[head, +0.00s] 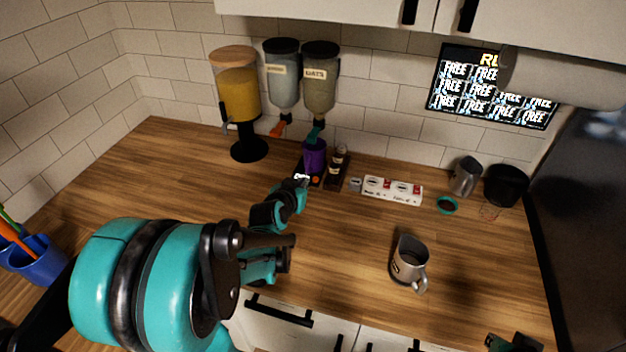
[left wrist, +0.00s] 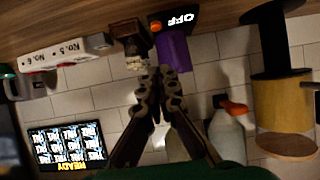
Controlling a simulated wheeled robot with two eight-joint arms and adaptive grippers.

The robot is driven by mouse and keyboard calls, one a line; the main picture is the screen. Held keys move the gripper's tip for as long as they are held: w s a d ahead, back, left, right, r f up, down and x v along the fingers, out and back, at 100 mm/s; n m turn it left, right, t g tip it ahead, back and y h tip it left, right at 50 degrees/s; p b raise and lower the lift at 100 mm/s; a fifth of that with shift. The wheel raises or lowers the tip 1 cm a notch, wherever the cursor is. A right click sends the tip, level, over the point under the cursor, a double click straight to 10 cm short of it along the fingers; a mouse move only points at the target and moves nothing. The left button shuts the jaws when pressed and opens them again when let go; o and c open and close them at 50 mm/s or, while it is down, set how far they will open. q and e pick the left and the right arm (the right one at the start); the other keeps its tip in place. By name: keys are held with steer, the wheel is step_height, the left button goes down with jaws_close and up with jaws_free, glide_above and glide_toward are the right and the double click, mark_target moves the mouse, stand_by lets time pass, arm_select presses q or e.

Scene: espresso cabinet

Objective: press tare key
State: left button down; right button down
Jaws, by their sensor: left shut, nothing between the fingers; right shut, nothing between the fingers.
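The dark scale (head: 305,183) stands at the back of the counter below the hoppers, with a purple cup (head: 314,153) on it. Its front has a lit display (left wrist: 180,18) reading OFF in the left wrist view and a small orange key (left wrist: 156,26) beside it; the key also shows in the head view (head: 316,180). My left gripper (head: 300,186) is shut and empty, right in front of the scale. In the left wrist view its fingertips (left wrist: 158,72) appear close below the key; contact cannot be told. My right gripper (head: 514,343), partly cut off at the bottom right, is shut.
A dark rack with small bottles (head: 337,168) stands just right of the scale. A white labelled box (head: 392,190) and a metal pitcher (head: 409,262) are further right. A yellow dispenser (head: 238,95) stands at the left.

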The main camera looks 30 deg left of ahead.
stand_by(0.3)
arm_select(q)
steer(key=b, duration=0.4)
glide_toward(317, 177)
steer(key=w, duration=0.2)
steer(key=w+a, duration=0.1)
steer(key=w, duration=0.1)
steer(key=shift+a+r, duration=0.1)
steer(key=shift+r, duration=0.2)
steer(key=shift+w+f+b, duration=0.2)
steer(key=shift+f, duration=0.4)
steer(key=shift+w+f+b, duration=0.15)
steer(key=shift+f, duration=0.5)
steer(key=shift+w+a+f, duration=0.1)
steer(key=shift+w+f, duration=0.05)
steer(key=shift+f, duration=0.25)
